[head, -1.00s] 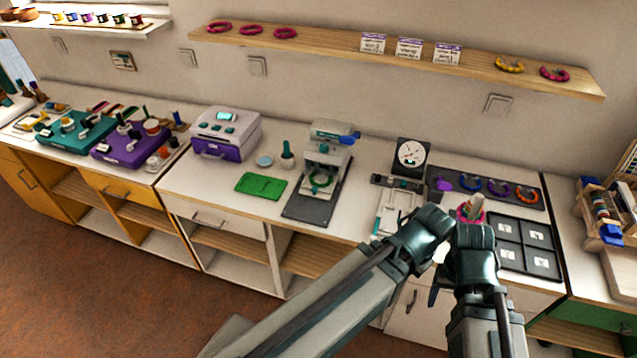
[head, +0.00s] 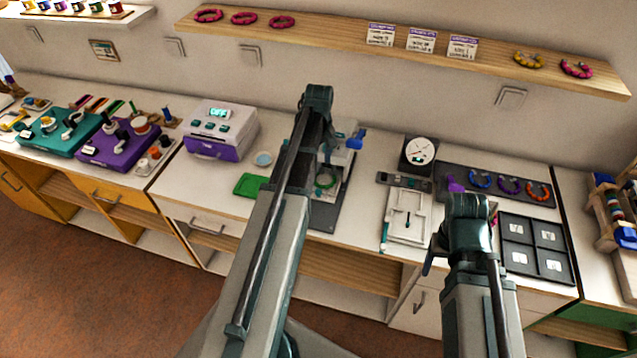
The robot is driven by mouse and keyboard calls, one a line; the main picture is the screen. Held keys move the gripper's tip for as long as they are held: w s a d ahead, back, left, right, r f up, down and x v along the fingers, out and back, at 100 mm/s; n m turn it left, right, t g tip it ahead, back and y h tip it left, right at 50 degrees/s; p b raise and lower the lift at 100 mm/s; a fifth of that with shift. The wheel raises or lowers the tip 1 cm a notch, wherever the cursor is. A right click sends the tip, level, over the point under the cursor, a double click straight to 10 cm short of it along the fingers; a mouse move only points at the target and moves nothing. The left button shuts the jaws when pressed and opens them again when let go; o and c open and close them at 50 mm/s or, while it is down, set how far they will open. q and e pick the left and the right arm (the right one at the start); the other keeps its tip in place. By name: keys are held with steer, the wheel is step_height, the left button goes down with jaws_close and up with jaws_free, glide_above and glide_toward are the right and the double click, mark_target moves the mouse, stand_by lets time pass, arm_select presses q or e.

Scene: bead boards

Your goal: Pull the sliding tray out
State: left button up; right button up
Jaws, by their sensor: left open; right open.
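A white machine (head: 232,124) with a lit display stands on the counter at left centre. Its purple front (head: 212,150) has a handle and looks closed. I cannot tell whether this is the sliding tray.
A green mat (head: 250,185) lies between the white machine and press. A white board (head: 409,222) and a dial gauge (head: 419,151) stand left of my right gripper. A dark strip with coloured rings (head: 510,186) lies behind it. A wooden shelf (head: 335,42) runs above.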

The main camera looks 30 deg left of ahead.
mark_target(318, 191)
arm_select(q)
steer(key=shift+s+a+f, duration=0.1)
step_height(318, 191, down, 14)
steer(key=b, duration=1.4)
steer(key=shift+r, duration=0.2)
jaws_close()
stand_by(0.7)
